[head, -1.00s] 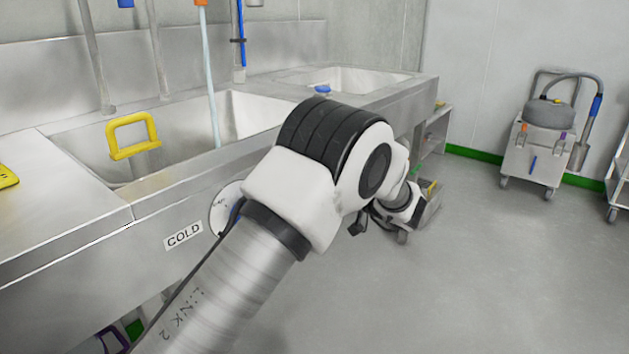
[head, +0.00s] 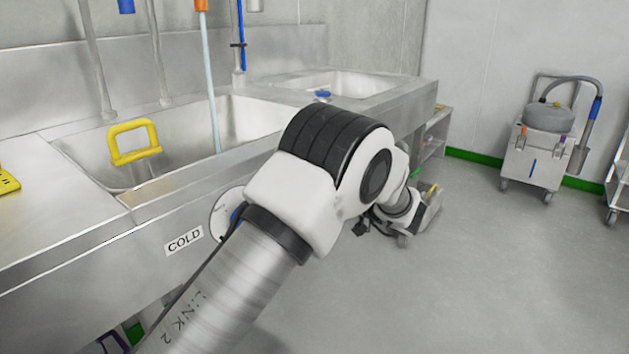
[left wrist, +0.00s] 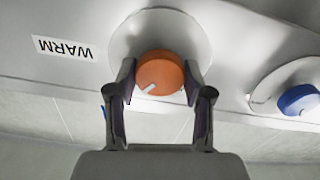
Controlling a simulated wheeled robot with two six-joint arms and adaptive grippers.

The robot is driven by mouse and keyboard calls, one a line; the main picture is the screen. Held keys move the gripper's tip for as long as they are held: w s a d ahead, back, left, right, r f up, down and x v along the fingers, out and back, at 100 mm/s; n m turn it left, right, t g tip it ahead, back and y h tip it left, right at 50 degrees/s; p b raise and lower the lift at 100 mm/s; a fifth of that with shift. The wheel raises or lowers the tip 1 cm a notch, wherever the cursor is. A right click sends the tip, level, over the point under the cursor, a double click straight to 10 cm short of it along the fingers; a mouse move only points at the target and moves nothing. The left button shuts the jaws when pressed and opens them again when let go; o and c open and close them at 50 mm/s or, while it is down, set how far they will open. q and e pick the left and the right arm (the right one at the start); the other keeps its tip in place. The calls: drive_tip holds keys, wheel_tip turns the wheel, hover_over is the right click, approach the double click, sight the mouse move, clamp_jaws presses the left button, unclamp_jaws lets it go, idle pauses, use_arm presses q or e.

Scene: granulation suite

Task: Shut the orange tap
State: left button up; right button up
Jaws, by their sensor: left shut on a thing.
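The orange tap (left wrist: 160,74) is a round knob with a white pointer mark on a pale disc, beside an upside-down WARM label (left wrist: 63,48) in the left wrist view. My left gripper (left wrist: 158,85) is shut on the orange tap, with one finger on each side of it. In the head view my arm hides the orange tap and the left gripper. A pale blue stream of water (head: 210,85) runs from an orange-tipped spout (head: 201,5) into the sink. My right gripper is in neither view.
A blue knob (left wrist: 299,98) is beside the orange tap. The steel sink (head: 245,115) holds a yellow handle (head: 135,141); a COLD label (head: 184,241) is on its front. A grey-topped trolley (head: 535,150) stands at the right wall.

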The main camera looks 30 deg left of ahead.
use_arm(q)
drive_tip(key=shift+n+b, duration=3.1)
drive_tip(key=shift+n, duration=4.8)
drive_tip(key=o, duration=1.2)
drive_tip(key=shift+c, duration=0.2)
